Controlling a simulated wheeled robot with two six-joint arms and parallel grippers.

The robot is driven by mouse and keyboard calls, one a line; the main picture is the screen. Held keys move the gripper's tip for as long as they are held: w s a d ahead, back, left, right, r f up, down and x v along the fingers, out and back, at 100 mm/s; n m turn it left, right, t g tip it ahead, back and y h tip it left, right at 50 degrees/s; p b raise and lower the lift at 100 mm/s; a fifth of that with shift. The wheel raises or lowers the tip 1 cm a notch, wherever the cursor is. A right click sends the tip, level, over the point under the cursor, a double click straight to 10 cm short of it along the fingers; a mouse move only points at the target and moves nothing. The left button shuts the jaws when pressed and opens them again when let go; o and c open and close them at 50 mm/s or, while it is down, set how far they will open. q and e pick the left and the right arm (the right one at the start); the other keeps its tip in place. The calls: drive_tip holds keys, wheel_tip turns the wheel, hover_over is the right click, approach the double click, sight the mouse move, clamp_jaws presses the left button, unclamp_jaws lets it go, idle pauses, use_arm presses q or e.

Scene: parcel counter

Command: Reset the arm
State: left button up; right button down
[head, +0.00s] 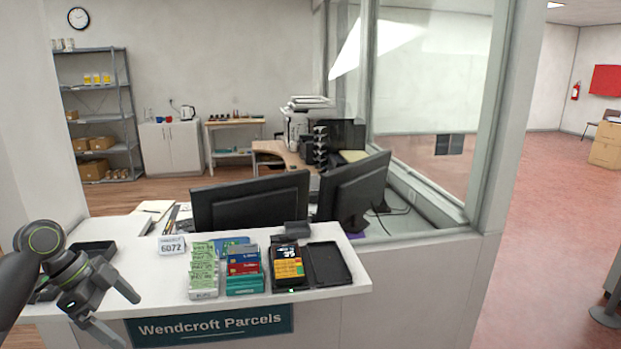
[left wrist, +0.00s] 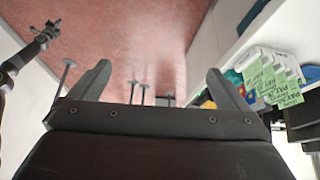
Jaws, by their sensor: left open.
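My left arm comes in from the left in the head view. Its gripper (head: 127,321) is open and empty, in front of the counter's left end, left of the sign. In the left wrist view the two fingers of my left gripper (left wrist: 158,82) stand wide apart with nothing between them. The counter's goods show to their right, apart from the fingers. What looks like my right arm and its gripper (left wrist: 46,32) is small at the upper left of the left wrist view; its jaws are too small to read. The right arm is not in the head view.
The white counter (head: 337,288) holds a black tray (head: 93,249), a 6072 card (head: 171,245), green slips (head: 203,267), a card rack (head: 244,282), a card terminal (head: 288,266) and an open black case (head: 328,264). Monitors (head: 250,203) stand behind. Red floor (left wrist: 150,40) is open in front.

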use_arm(q)
drive_tip(key=w+a+f+n+t, duration=0.1)
drive_tip(key=w+f+n, duration=0.3)
drive_tip(key=f, duration=0.6)
drive_tip(key=s+a+f+n+y, duration=0.1)
drive_tip(key=s+a+f+n, duration=0.15)
drive_tip(key=f, duration=0.75)
drive_tip(key=s+a+f+n+y, duration=0.1)
drive_tip(key=s+f+n+y, duration=0.15)
drive_tip(key=f, duration=0.75)
drive_tip(key=s+a+f+n, duration=0.1)
drive_tip(key=s+f+n, duration=0.2)
drive_tip(key=f, duration=0.7)
drive_tip(key=s+d+f+n+y, duration=0.2)
drive_tip(key=s+f+n+y, duration=0.1)
drive_tip(key=s+f, duration=1.45)
drive_tip(key=s+d+f, duration=0.2)
drive_tip(key=s+d, duration=0.1)
drive_tip(key=s, duration=0.4)
drive_tip(key=s+d+f+g, duration=0.1)
drive_tip(key=s+d+f, duration=0.1)
drive_tip(key=s+d, duration=0.2)
drive_tip(key=s+d+f, duration=0.2)
drive_tip(key=s+d, duration=0.1)
drive_tip(key=s, duration=0.8)
drive_tip(key=shift+d+f, duration=0.3)
drive_tip(key=shift+d, duration=0.1)
use_arm(e)
drive_tip(key=shift+w+a, duration=0.15)
drive_tip(key=shift+w, duration=0.45)
